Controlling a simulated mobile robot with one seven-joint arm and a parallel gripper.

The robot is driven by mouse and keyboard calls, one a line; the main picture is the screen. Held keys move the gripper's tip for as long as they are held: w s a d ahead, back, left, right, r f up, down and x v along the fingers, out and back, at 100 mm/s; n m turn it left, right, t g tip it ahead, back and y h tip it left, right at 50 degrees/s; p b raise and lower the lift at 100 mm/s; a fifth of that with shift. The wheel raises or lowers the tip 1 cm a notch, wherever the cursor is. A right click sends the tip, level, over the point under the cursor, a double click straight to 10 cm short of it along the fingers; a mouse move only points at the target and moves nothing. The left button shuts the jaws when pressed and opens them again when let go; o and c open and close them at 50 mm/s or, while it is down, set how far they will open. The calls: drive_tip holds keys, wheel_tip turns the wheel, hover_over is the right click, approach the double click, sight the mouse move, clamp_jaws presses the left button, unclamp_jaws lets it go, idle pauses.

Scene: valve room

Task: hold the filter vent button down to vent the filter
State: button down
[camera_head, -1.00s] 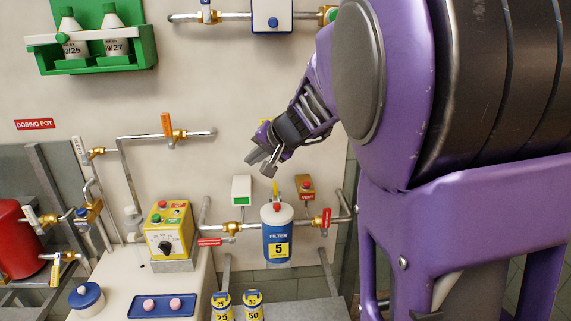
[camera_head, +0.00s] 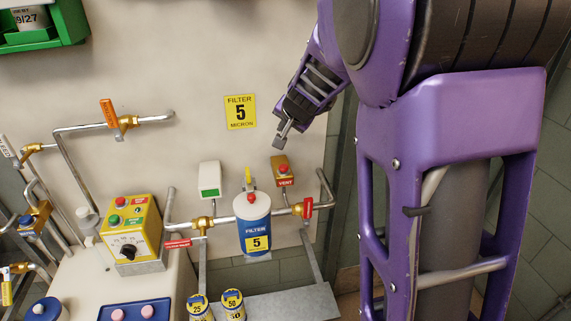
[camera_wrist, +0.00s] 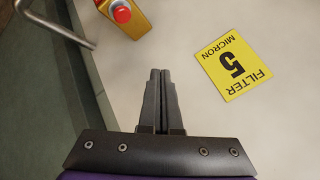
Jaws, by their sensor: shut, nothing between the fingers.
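The filter vent box (camera_head: 283,180) is a small orange-brown box with a red VENT label, mounted on the wall right of the filter. Its red vent button (camera_head: 282,168) is on top of the front. In the wrist view the vent box (camera_wrist: 127,23) and its red button (camera_wrist: 122,14) show at the top, ahead and left of the fingertips. The blue and white filter housing (camera_head: 254,225) stands left of and below the box. My gripper (camera_head: 280,143) is shut and empty, just above the vent box in the head view; it also shows in the wrist view (camera_wrist: 160,72). It appears apart from the button.
A white box with a green face (camera_head: 210,180) is left of the vent box. A yellow filter sign (camera_head: 240,112) is on the wall. Pipes and a red-handled valve (camera_head: 307,208) lie below. A yellow control box (camera_head: 133,228) stands at left.

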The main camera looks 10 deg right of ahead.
sight(284, 169)
drive_tip(key=shift+d+f, duration=0.1)
drive_tip(key=shift+f, duration=1.7)
wheel_tip(284, 169, down, 5)
drive_tip(key=b, duration=0.4)
drive_tip(key=shift+f+b, duration=0.1)
drive_tip(key=shift+b, duration=0.3)
idle(0.3)
drive_tip(key=shift+f+b, duration=0.45)
drive_tip(key=shift+b, duration=0.05)
drive_tip(key=shift+f+b, duration=0.55)
drive_tip(key=shift+b, duration=0.05)
idle(1.7)
idle(1.2)
drive_tip(key=shift+r+p, duration=0.95)
drive_tip(key=shift+r, duration=0.1)
